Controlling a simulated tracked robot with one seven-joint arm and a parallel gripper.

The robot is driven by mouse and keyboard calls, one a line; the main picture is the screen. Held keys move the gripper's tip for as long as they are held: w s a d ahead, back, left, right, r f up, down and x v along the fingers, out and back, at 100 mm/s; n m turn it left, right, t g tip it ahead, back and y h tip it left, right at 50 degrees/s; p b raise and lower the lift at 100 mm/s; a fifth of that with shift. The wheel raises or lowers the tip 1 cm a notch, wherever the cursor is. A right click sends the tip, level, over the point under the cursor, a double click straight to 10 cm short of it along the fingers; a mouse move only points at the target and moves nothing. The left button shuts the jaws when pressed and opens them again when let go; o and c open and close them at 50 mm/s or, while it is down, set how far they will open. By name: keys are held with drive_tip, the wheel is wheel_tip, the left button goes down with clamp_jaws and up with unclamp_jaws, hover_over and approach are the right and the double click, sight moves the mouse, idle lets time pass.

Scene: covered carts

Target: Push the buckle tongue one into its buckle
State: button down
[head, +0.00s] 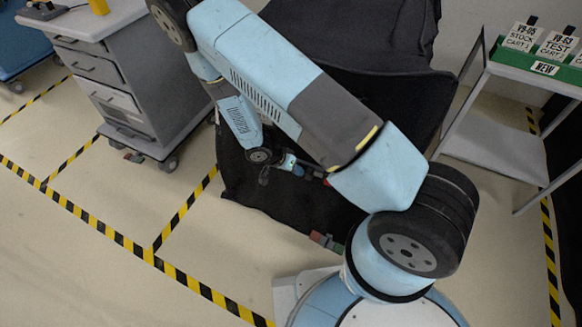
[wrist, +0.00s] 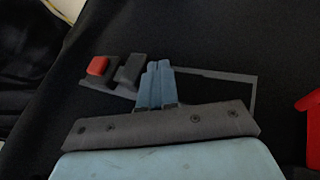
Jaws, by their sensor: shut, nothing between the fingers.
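In the wrist view my gripper (wrist: 157,68) shows two blue fingers pressed together over the black cover (wrist: 215,40), with nothing held. Left of the fingertips is a buckle with a red button (wrist: 97,66). A dark block (wrist: 130,70) sits between that button and the fingers; it looks like the buckle tongue, but I cannot tell how far it is inside the buckle. A thin grey frame shows right of the fingers. In the head view my gripper (head: 298,170) is small against the black cover (head: 275,200) and partly hidden by my arm.
A red shape (wrist: 311,130) is cut off at the wrist view's right edge. A grey drawer cart (head: 120,75) stands left, a shelf cart (head: 500,155) right. Taped floor at lower left is clear.

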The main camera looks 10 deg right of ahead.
drive_tip(key=shift+s+d, duration=0.15)
drive_tip(key=shift+d, duration=0.05)
idle(0.3)
drive_tip(key=shift+s+d, duration=0.35)
drive_tip(key=shift+d, duration=0.2)
drive_tip(key=shift+s+d, duration=0.3)
drive_tip(key=shift+d, duration=0.2)
drive_tip(key=w+a+r, duration=0.2)
drive_tip(key=a+r, duration=0.5)
drive_tip(key=a, duration=0.3)
drive_tip(key=shift+w+a+r, duration=0.25)
drive_tip(key=shift+a+r, duration=0.1)
drive_tip(key=shift+r, duration=0.05)
